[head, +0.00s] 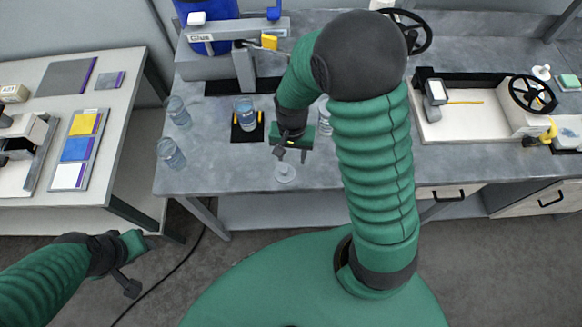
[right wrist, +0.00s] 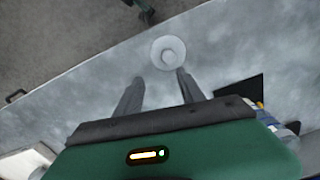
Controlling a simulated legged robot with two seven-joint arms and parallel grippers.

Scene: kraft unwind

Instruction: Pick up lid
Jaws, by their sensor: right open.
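The lid (head: 285,172) is a pale, round, clear disc with a small knob, lying on the grey table near its front edge. In the right wrist view the lid (right wrist: 168,54) lies just beyond the fingertips, nearer the right finger. My right gripper (head: 292,153) is open and empty above the table, behind the lid in the head view; its two fingers (right wrist: 158,78) are spread apart in the wrist view. My left gripper (head: 137,268) is over the floor at the lower left, away from the table. Its jaw opening is unclear.
A clear cup (head: 245,114) stands on a black pad (head: 236,134) under the glue dispenser (head: 240,35). Two more cups (head: 178,110) (head: 171,153) stand at the table's left edge. Another cup (head: 325,122) is partly hidden by my right arm.

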